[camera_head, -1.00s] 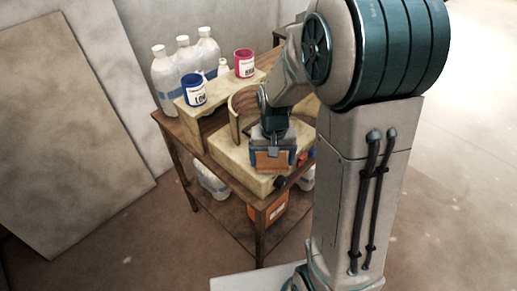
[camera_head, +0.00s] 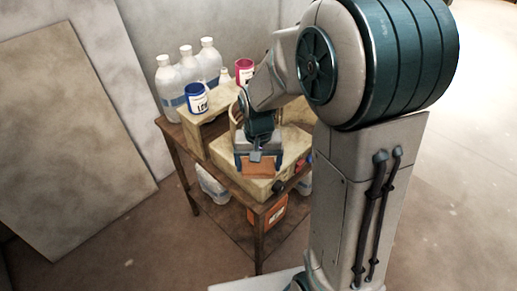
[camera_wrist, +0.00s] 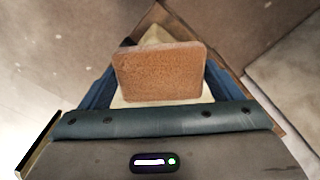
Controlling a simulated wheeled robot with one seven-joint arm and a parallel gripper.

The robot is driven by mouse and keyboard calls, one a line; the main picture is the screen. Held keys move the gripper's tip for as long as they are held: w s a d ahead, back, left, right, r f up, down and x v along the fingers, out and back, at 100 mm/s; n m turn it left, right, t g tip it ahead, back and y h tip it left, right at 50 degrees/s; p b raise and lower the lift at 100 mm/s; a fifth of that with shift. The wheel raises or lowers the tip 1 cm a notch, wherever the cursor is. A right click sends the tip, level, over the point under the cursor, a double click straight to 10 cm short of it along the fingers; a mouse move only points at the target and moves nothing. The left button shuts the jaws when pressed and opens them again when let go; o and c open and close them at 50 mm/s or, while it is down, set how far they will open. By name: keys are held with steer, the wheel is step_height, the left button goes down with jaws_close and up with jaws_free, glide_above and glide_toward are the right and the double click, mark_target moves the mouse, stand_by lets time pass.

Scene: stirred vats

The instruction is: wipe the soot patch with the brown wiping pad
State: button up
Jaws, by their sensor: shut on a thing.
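The brown wiping pad (camera_head: 257,167) is between the fingers of my gripper (camera_head: 257,165), which is shut on it. The pad is over the pale yellow top of the boxy unit (camera_head: 262,188) on the wooden table. In the wrist view the pad (camera_wrist: 160,72) fills the middle between my blue fingers, with the pale top showing around it. I cannot tell whether the pad touches the surface. I see no soot patch in either view; it may be hidden under the pad or behind my arm.
A raised shelf (camera_head: 205,122) on the wooden table (camera_head: 178,150) holds a blue tin (camera_head: 197,99) and a red tin (camera_head: 244,72). White bottles (camera_head: 168,85) stand behind. A curved brown vat is partly hidden by my arm. An orange container (camera_head: 268,212) sits below.

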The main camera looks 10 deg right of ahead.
steer(key=shift+r+p, duration=1.05)
steer(key=shift+r, duration=0.75)
